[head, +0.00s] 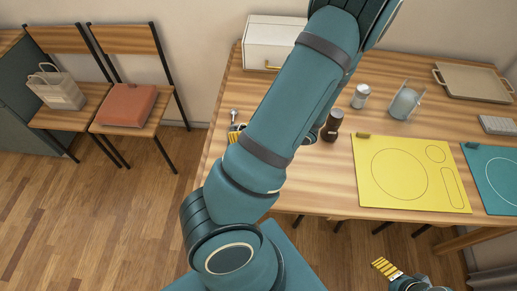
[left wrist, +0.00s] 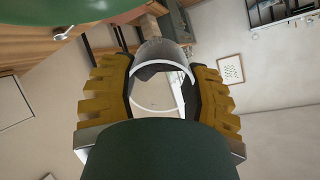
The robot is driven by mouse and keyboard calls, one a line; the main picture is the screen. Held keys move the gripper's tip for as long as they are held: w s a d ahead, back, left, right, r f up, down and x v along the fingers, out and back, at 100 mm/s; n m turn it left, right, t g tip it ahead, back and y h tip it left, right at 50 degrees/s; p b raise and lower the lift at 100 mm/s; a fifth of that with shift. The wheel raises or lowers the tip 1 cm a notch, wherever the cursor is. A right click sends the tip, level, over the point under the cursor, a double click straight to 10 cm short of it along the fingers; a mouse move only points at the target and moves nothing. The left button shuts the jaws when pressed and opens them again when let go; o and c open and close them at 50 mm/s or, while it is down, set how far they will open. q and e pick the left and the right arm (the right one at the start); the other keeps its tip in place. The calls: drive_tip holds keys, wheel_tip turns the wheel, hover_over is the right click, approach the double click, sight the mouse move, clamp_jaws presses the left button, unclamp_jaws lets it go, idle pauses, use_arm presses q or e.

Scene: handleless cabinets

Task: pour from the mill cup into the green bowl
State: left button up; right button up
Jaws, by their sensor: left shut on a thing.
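In the left wrist view, my left gripper (left wrist: 163,95) is shut on a pale grey cup, the mill cup (left wrist: 160,50), which sits between the yellow finger pads. Its white rim and hollow inside show. A green curved surface, likely the green bowl (left wrist: 65,12), fills the upper left corner close by. In the head view my left arm hides the cup and bowl; only a bit of the left gripper's yellow finger (head: 235,137) shows. My right gripper (head: 386,269) is low at the right, off the table's front edge; its finger gap cannot be made out.
A dark brown mill (head: 332,125), a silver can (head: 361,96) and a glass holder (head: 405,103) stand on the wooden table right of my arm. A yellow mat (head: 400,195) and a teal mat (head: 495,200) lie in front. A white box (head: 270,40) stands behind.

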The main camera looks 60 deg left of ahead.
sight(233, 129)
use_arm(q)
drive_tip(key=shift+w+d+r+g+y, duration=0.1)
drive_tip(key=shift+d+r+g+y, duration=0.05)
drive_tip(key=shift+g+y, duration=0.55)
idle(0.5)
drive_tip(key=shift+w+d+r+g+y, duration=0.4)
drive_tip(key=shift+w+d+r+y, duration=0.15)
drive_tip(key=shift+d+r+y, duration=0.3)
wheel_tip(233, 129, up, 6)
drive_tip(key=w+d+g+y, duration=0.1)
drive_tip(key=g+y, duration=0.2)
drive_tip(key=y, duration=0.1)
drive_tip(key=shift+g+b, duration=0.35)
drive_tip(key=shift+g, duration=0.05)
idle(3.9)
drive_tip(key=shift+r+y, duration=0.25)
drive_tip(key=shift+y, duration=0.3)
drive_tip(key=shift+w+d+g+y, duration=0.15)
drive_tip(key=shift+g+y, duration=0.15)
drive_tip(key=shift+g, duration=0.2)
